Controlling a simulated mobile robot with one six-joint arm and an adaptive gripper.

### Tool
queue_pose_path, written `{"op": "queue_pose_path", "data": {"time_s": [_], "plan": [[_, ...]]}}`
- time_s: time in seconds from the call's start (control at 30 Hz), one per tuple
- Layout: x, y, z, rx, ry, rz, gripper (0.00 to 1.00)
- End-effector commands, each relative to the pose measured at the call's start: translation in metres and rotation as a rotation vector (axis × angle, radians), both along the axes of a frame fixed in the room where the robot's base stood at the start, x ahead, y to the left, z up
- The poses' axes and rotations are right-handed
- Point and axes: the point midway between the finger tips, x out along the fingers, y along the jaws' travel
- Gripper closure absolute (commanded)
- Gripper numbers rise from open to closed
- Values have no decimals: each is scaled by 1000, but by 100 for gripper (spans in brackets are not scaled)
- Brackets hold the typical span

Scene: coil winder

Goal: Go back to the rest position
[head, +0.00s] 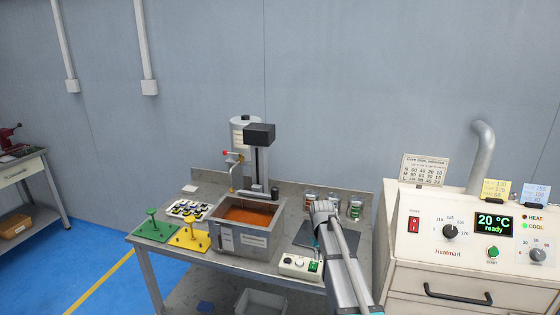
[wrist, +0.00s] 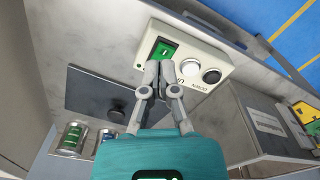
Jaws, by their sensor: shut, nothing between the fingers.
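My gripper (wrist: 157,78) is shut and empty. In the wrist view its fingertips are at the edge of a cream control box (wrist: 218,62), close to a green switch (wrist: 163,48); I cannot tell whether they touch it. The box also has a white and a black button. In the head view my arm reaches over the right part of the steel bench, and the control box (head: 292,264) lies at the bench's front edge. My fingertips are hidden there behind my own arm.
A tank of orange liquid (head: 248,215) stands mid-bench, with green (head: 153,231) and yellow stands (head: 190,240) to its left. Several cans (head: 354,210) stand at the back right. A Heatmari oven (head: 455,255) reading 20 °C ready stands close right of my arm. Blue floor is open at left.

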Motion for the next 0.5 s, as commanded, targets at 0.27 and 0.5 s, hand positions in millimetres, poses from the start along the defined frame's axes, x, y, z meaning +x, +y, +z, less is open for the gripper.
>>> {"op": "queue_pose_path", "data": {"time_s": [0.27, 0.5], "plan": [[-121, -5, 4, 0, 0, -77, 100], [-205, -8, 7, 0, 0, -141, 100]]}}
